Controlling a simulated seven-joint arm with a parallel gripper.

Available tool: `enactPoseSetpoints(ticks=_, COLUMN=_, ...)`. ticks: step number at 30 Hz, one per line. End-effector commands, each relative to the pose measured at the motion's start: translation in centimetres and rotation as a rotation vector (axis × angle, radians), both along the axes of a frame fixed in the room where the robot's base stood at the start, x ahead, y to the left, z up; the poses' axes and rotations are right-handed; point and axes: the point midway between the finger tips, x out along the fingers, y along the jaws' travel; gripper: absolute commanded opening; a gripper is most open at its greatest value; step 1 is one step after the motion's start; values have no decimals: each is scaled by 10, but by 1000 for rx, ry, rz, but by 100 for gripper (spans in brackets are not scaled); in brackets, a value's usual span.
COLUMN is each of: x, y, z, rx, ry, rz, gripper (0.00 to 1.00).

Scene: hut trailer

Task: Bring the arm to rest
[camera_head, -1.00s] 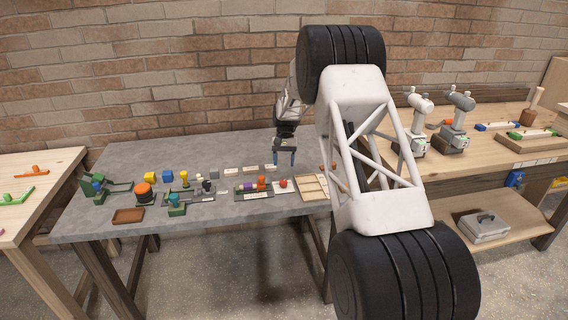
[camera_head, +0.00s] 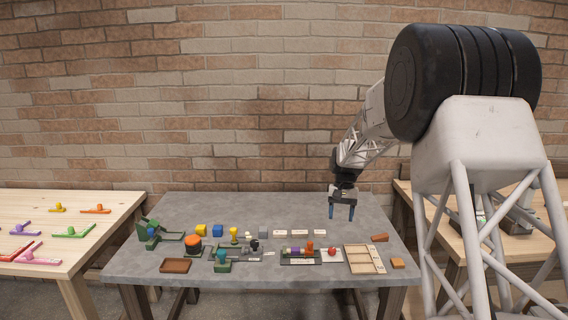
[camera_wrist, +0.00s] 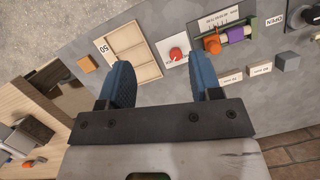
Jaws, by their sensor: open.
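My gripper (camera_head: 341,213) is above the right back part of the grey table (camera_head: 290,208), pointing down. Its two blue fingers are apart with nothing between them. In the wrist view my gripper (camera_wrist: 165,85) also shows open and empty, with the grey tabletop beyond the fingertips. My arm comes in from the right of the head view, and its large black and white links hide part of the right side.
Wooden benches stand left (camera_head: 110,222) and right. A brick wall (camera_head: 250,100) is behind.

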Motion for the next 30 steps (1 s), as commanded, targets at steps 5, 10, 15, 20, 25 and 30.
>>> enactPoseSetpoints(ticks=5, x=-37, y=1, z=32, rx=-5, ry=-38, rz=15, gripper=58)
enactPoseSetpoints(ticks=10, x=-72, y=2, z=57, rx=-9, ry=-74, rz=29, gripper=58)
enactPoseSetpoints(ticks=15, x=-109, y=3, z=79, rx=-15, ry=-110, rz=42, gripper=58)
enactPoseSetpoints(ticks=20, x=-145, y=4, z=97, rx=-19, ry=-141, rz=55, gripper=58)
enactPoseSetpoints(ticks=25, x=-183, y=5, z=113, rx=-24, ry=-177, rz=69, gripper=58)
enactPoseSetpoints(ticks=30, x=-223, y=6, z=125, rx=-31, ry=-212, rz=82, gripper=58)
